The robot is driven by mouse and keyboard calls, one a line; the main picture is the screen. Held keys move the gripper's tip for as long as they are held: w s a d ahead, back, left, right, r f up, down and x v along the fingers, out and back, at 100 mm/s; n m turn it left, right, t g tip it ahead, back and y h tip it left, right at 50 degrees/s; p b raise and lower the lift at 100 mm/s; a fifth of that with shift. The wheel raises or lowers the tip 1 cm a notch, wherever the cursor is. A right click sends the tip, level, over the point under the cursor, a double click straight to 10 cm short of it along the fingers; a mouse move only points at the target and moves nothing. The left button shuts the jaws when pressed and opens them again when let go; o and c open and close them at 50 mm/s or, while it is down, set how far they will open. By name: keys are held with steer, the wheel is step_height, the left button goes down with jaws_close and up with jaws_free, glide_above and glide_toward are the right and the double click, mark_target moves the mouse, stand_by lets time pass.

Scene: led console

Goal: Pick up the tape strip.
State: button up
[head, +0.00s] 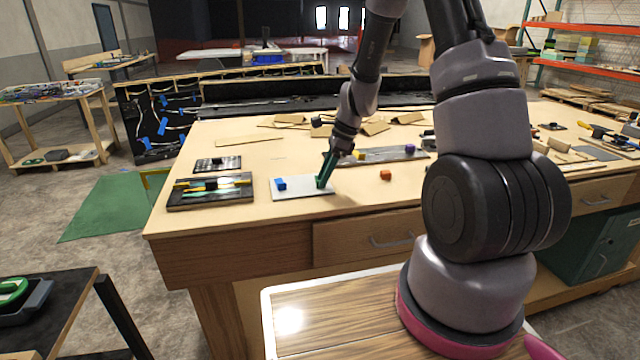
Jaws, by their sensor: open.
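My gripper (325,174) is over the right part of a light grey plate (300,190) near the table's front left. Its fingers point down. They are open, though the gap is too small to make out. A small green piece (319,183) shows right at the fingertips; whether they touch it is unclear. A blue block (281,184) sits on the plate's left part. I cannot tell surely which thing is the tape strip. A thin teal-green strip (205,194) lies on the black board (238,197) left of the plate, near yellow pieces.
An orange cube (385,175) stands right of the plate. Behind it a long grey panel (405,155) carries a purple piece (409,149) and a yellow one. A small dark panel (217,164) lies behind the black board. Bare wood lies between the plate and the front edge.

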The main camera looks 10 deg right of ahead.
steer(key=shift+a+f, duration=0.15)
steer(key=shift+f, duration=0.25)
jaws_close()
stand_by(1.2)
